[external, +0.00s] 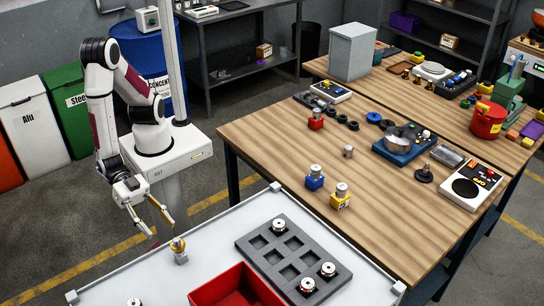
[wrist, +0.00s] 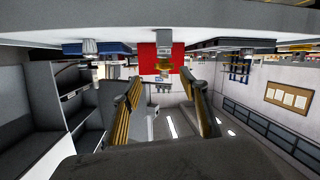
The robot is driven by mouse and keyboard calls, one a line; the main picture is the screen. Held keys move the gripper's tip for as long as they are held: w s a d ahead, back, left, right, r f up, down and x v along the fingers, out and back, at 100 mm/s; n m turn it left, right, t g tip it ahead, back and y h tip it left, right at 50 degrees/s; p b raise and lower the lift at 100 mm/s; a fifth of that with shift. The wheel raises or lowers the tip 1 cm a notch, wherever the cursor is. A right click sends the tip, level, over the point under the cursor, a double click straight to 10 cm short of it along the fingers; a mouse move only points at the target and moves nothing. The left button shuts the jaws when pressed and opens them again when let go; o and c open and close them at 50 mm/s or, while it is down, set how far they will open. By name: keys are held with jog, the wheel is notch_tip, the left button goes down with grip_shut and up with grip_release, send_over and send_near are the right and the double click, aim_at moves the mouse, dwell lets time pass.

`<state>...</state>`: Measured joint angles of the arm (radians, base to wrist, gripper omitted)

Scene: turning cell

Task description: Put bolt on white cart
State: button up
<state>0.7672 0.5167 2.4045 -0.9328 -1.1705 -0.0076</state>
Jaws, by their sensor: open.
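A small silver piece with a gold ring on top (external: 179,249) stands upright near the left part of the white cart's top (external: 215,236); I cannot tell for sure whether it is the bolt. My gripper (external: 162,226) is open and empty, its two gold-striped fingers pointing down toward that piece from its upper left, apart from it. In the wrist view, which looks upside down, my open gripper (wrist: 165,92) frames the gold-ringed piece (wrist: 163,66) in front of a red surface.
On the white cart are a grey tray with square pockets (external: 262,259), several holding round silver parts, and a red bin (external: 228,288). The wooden table (external: 270,150) behind carries blue and yellow holders (external: 315,180), a small silver part (external: 348,152) and a scale (external: 472,186).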

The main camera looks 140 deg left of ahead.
notch_tip(320, 180, up, 8)
jog(key=s+a+m+g+h, duration=0.1)
jog(key=s+a+g+h, duration=0.1)
jog(key=a+g+h, duration=0.15)
jog(key=s+a+r+m+g+y, duration=0.1)
jog(key=s+a+r+g, duration=0.1)
jog(key=s+a, duration=0.6)
jog(key=s+a+r+m+g+y, duration=0.1)
jog(key=s+a+g, duration=0.3)
jog(key=s+a, duration=0.5)
jog(key=s+r, duration=0.1)
jog(key=s, duration=0.7)
jog(key=shift+s+a+r, duration=0.15)
jog(key=shift+s, duration=0.15)
